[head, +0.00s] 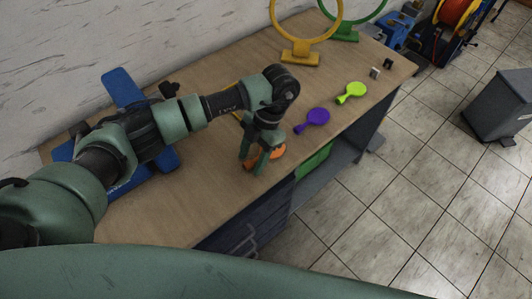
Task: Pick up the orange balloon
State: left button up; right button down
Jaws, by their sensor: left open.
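The orange balloon (277,154) lies on the wooden table near its front edge, partly hidden by my left gripper. My left gripper (254,167) points down over it with its fingers apart. The fingers are at or just beside the balloon; I cannot tell whether they touch it. My right gripper is not in view.
A purple balloon (313,119) and a lime-green balloon (352,91) lie to the right on the table (215,205). A yellow ring stand (301,55) and a green ring stand (345,32) stand behind. A blue object (123,88) lies under my arm. Small blocks (375,72) sit at the right.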

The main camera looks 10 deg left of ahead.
pick_arm(q)
jog(key=shift+d, duration=0.1)
grip_shut()
jog(key=shift+r, duration=0.15)
